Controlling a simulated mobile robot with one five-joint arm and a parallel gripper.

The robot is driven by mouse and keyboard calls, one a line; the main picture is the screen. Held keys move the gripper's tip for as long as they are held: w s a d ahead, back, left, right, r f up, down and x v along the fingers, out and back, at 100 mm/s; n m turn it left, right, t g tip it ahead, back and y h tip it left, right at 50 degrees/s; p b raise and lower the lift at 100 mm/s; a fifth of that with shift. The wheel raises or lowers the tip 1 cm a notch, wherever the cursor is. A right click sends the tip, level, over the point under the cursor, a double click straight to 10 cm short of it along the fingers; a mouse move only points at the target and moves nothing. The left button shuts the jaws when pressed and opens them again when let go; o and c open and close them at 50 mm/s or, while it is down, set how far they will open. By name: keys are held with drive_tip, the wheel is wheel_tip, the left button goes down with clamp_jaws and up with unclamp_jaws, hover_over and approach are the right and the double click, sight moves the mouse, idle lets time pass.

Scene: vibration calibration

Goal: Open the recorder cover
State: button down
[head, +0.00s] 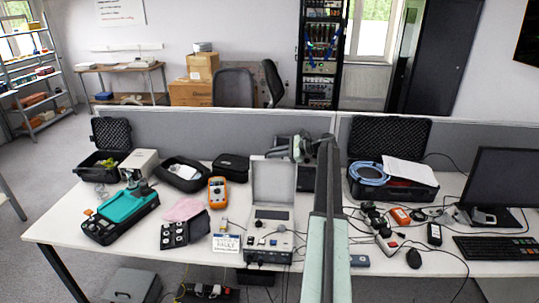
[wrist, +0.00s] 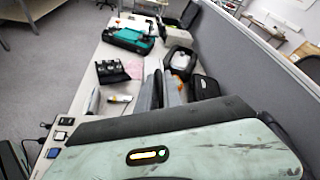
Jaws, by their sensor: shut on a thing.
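The recorder (head: 268,240) is a pale grey case with a control panel, near the front edge of the white desk. Its cover (head: 273,182) stands up, roughly upright, at the back of the case, so the panel is exposed. My gripper (head: 290,152) is at the upper right corner of the cover and is shut on it. The fingertips are partly hidden there. In the wrist view, my own pale green arm part fills the bottom, and part of the recorder panel with dark switches (wrist: 60,136) shows at the lower left.
Left of the recorder are an orange multimeter (head: 217,192), a dark case of round parts (head: 184,232) and a teal device (head: 122,214). A grey partition (head: 205,134) runs behind the desk. An open black case (head: 395,188) and a monitor (head: 505,178) stand to the right.

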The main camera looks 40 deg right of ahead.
sight(288, 161)
drive_tip(key=c, duration=1.8)
unclamp_jaws()
drive_tip(key=p+v, duration=0.2)
drive_tip(key=v, duration=0.5)
drive_tip(key=shift+w+r+p, duration=0.1)
drive_tip(key=shift+r+p, duration=0.05)
drive_tip(key=shift+p, duration=0.2)
drive_tip(key=shift+s+d, duration=0.25)
drive_tip(key=shift+s, duration=0.15)
